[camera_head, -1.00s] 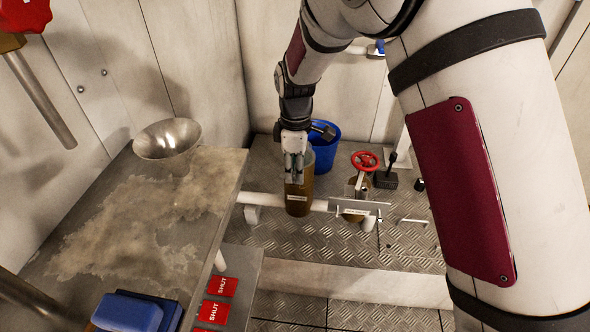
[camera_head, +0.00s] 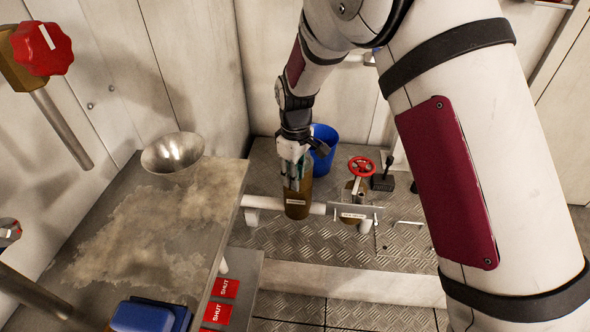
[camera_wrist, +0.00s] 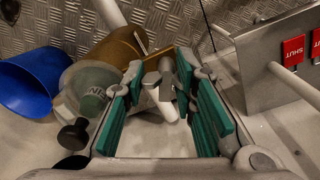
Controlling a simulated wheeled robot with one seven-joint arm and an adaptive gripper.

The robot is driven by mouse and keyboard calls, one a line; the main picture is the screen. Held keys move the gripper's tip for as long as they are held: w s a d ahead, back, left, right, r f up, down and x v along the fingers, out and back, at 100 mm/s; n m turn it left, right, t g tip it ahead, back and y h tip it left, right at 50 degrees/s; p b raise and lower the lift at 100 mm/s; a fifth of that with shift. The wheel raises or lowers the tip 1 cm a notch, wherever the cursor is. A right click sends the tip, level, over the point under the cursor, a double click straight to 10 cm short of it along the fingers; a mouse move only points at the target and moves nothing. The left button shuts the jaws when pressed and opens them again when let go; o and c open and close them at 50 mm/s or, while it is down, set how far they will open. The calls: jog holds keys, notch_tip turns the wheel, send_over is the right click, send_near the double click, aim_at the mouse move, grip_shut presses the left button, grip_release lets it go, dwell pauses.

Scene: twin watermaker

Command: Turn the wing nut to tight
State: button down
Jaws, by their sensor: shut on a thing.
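A brown canister (camera_head: 297,208) with a small label stands upright on the tread-plate floor in the head view. My gripper (camera_head: 294,180) points down at its top. In the wrist view the canister's brass-coloured side (camera_wrist: 118,52) shows beyond the fingers. The pale metal wing nut (camera_wrist: 164,82) sits between the teal finger pads of my gripper (camera_wrist: 163,85), which are shut on it. The fingers hide it in the head view, and its exact angle is hard to tell.
A blue bucket (camera_head: 323,150) stands just behind the canister. A red handwheel valve (camera_head: 361,167) is to its right. A bench (camera_head: 232,200) with a metal bowl (camera_head: 172,152) is at left, with red SHUT tags (camera_head: 225,288) below it.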

jog(key=m+p, duration=0.1)
jog(key=m, duration=0.1)
jog(key=s+m+p, duration=0.1)
jog(key=m, duration=0.1)
jog(key=m+p, duration=0.1)
jog(key=m, duration=0.1)
jog(key=shift+s+a+f, duration=0.1)
jog(key=shift+s+a, duration=0.05)
jog(key=shift+a, duration=0.2)
jog(key=m+p, duration=0.1)
jog(key=m, duration=0.2)
jog(key=shift+m+p, duration=0.3)
jog(key=shift+p, duration=0.05)
jog(key=shift+a+m+p, duration=0.1)
jog(key=shift+m+p, duration=0.45)
jog(key=shift+m, duration=0.95)
jog(key=shift+w, duration=0.25)
jog(key=shift+w+a, duration=0.1)
jog(key=c, duration=1.3)
grip_release()
jog(key=shift+d, duration=0.3)
